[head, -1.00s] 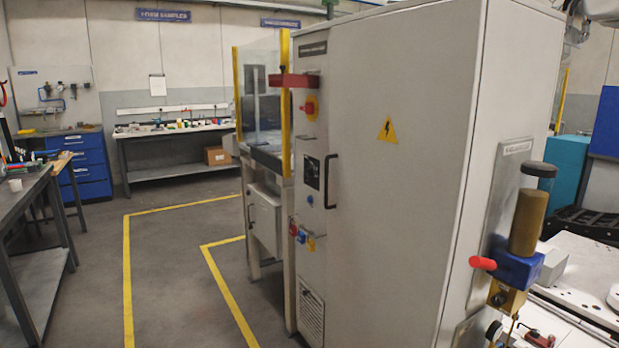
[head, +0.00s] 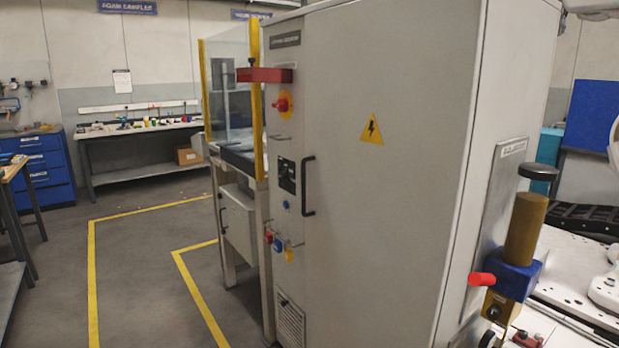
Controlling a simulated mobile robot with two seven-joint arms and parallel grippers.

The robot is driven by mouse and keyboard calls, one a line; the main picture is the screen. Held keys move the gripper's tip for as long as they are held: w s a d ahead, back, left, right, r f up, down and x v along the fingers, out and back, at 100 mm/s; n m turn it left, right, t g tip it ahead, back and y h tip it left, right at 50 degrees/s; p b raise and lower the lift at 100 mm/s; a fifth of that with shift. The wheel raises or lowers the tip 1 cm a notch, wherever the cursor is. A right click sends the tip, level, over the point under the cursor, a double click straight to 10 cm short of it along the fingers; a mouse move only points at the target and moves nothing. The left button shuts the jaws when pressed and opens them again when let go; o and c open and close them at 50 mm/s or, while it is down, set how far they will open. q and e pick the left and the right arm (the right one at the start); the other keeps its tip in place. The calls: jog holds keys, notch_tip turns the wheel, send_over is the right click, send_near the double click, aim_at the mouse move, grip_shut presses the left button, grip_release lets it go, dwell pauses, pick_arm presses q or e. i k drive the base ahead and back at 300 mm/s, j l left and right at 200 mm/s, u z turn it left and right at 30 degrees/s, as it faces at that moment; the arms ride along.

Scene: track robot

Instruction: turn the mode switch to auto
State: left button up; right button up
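A tall grey cabinet (head: 385,190) fills the middle of the head view. On its narrow left strip sit a red rotary handle on a yellow plate (head: 281,104), a black panel with small markings (head: 287,176) and a round blue button (head: 286,205). I cannot make out which control is the mode switch, or read any auto marking. Neither of my grippers is in view.
Red, blue and yellow padlock-like items (head: 278,243) hang low on the strip. A black door handle (head: 308,186) juts out. A glass-sided machine with yellow posts (head: 229,95) stands behind. The floor left of the cabinet, with yellow lines (head: 93,265), is clear.

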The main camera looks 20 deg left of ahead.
aim_at(284, 175)
jog(key=i+j+z, duration=0.35)
jog(key=j, duration=0.35)
jog(key=i+j, duration=0.2)
jog(key=j, duration=0.15)
jog(key=i+j+z, duration=0.1)
jog(key=i+j, duration=0.35)
jog(key=j, duration=0.25)
jog(key=i+j, duration=0.2)
jog(key=j, duration=0.2)
jog(key=l+z, duration=0.05)
